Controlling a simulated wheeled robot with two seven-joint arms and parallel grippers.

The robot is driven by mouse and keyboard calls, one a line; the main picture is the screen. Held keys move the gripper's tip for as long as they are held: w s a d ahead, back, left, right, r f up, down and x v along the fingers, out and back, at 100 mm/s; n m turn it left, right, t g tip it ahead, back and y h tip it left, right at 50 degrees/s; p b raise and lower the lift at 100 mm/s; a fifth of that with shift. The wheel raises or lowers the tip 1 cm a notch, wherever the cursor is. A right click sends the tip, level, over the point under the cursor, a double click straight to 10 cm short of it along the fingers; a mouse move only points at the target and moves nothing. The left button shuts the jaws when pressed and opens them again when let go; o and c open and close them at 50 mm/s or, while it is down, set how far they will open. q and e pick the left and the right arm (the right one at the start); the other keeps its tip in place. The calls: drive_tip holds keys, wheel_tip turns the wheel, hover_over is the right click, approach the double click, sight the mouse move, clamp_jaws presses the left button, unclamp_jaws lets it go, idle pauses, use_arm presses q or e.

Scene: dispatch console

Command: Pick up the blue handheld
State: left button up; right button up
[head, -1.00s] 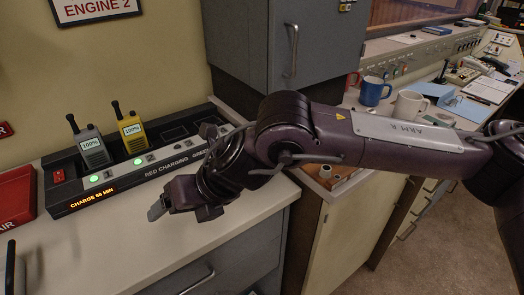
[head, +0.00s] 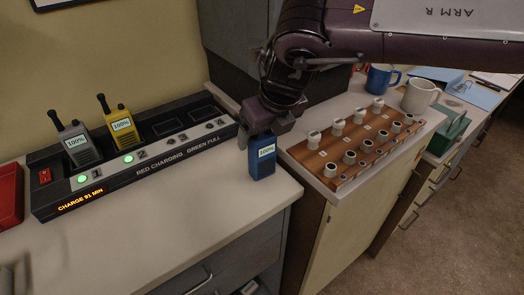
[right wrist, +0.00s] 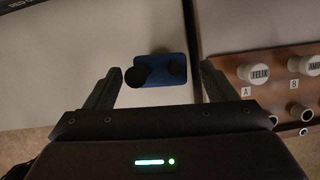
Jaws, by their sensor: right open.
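The blue handheld (head: 262,158) stands upright on the counter's right end, right of the charger, with a pale label on its front. My right gripper (head: 268,118) is directly above it and covers its top in the head view. In the right wrist view the handheld (right wrist: 163,70) shows from above, with its antenna and knob, between the two open fingers of the right gripper (right wrist: 158,85). The fingers stand apart from it on both sides. My left gripper is not clearly in view.
The charger (head: 150,160) holds a grey handheld (head: 75,143) and a yellow handheld (head: 123,131). A wooden board with labelled pegs (head: 330,165) lies on the cabinet to the right. A blue mug (head: 380,78) and a white mug (head: 419,96) stand behind it. The counter's front is clear.

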drive_tip(key=shift+x, duration=0.8)
drive_tip(key=shift+w+a+f, duration=0.15)
drive_tip(key=shift+w+f, duration=0.1)
drive_tip(key=shift+s, duration=0.1)
drive_tip(key=c, duration=1)
drive_tip(key=shift+c, duration=1.1)
use_arm(q)
drive_tip(key=shift+w+r, duration=0.15)
drive_tip(key=shift+w, duration=0.55)
use_arm(e)
drive_tip(key=shift+r, duration=0.15)
